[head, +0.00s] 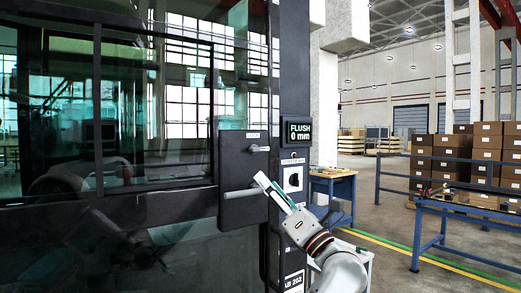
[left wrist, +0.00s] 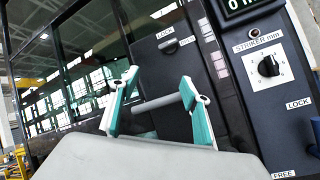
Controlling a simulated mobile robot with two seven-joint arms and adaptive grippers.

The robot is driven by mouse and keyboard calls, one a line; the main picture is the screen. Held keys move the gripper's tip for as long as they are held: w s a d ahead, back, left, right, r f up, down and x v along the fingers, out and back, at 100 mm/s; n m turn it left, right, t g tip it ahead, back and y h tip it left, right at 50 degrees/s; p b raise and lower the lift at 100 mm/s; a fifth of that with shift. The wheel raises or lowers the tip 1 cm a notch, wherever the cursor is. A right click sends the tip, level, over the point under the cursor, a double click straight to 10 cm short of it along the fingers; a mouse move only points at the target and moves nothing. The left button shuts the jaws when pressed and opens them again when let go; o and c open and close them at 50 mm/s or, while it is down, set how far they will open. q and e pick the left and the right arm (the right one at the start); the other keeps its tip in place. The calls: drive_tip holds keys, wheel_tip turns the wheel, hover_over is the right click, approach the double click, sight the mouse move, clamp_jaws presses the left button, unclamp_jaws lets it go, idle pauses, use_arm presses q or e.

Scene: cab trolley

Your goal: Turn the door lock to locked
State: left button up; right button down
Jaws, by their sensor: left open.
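The door lock (head: 257,148) is a small dark knob on the black door panel, above the handle. It also shows in the left wrist view (left wrist: 170,46), with a white LOCK label just above it; its exact angle is hard to read. The door handle (head: 238,193) is a grey bar; in the left wrist view it (left wrist: 158,103) appears between my fingers. My left gripper (head: 268,184) is open, with teal and white fingers, in front of the panel near the handle's right end and below the lock. In the left wrist view its fingers (left wrist: 159,78) are spread apart, holding nothing. My right gripper is not in view.
A display (head: 298,132) reads FLUSH 0 mm on the post right of the door. Below it is a striker dial (head: 294,180). The glazed door (head: 155,110) fills the left. A blue workbench (head: 332,188), blue railings (head: 450,210) and stacked boxes (head: 470,155) stand farther right.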

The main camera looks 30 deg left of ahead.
sight(260, 149)
use_arm(q)
wheel_tip(260, 149, up, 9)
drive_tip(key=w+n+h, duration=0.2)
drive_tip(key=n+h, duration=0.4)
drive_tip(key=h, duration=0.1)
drive_tip(key=x, duration=0.7)
drive_tip(key=shift+w+r+p, duration=0.1)
drive_tip(key=shift+p, duration=0.25)
drive_tip(key=c, duration=1.1)
